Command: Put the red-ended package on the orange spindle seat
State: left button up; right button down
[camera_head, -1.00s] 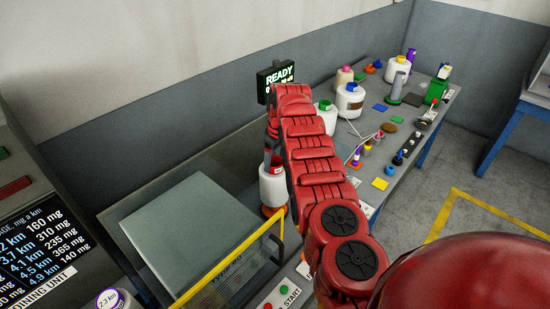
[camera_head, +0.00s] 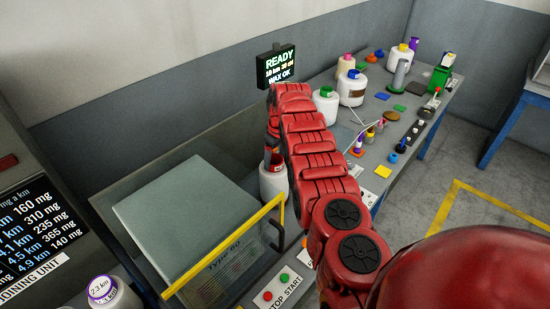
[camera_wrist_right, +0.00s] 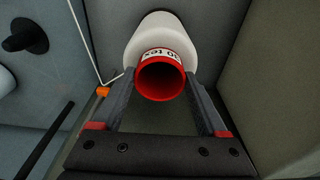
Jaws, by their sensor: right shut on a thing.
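The red-ended package is a white bobbin (camera_head: 273,184) low in the middle of the head view, below my right gripper (camera_head: 272,158), partly covered by my arm. In the right wrist view its red tube end (camera_wrist_right: 160,75) with a printed label sits between the two fingers of my right gripper (camera_wrist_right: 159,88), which is shut on it. The white body lies beyond the red end. The orange spindle seat cannot be made out under the package in the head view; whether the package touches it cannot be told. My left gripper is not in view.
A yellow bar (camera_head: 225,248) runs beside the package, near a grey box-shaped cover (camera_head: 185,215). A small orange piece (camera_wrist_right: 102,91) on a thin white rod is left of the fingers. A READY display (camera_head: 277,66) stands behind. Several bobbins and small parts crowd the bench.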

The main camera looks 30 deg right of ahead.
jog(key=shift+f+b, duration=0.25)
jog(key=shift+b, duration=0.1)
dwell(0.3)
grip_release()
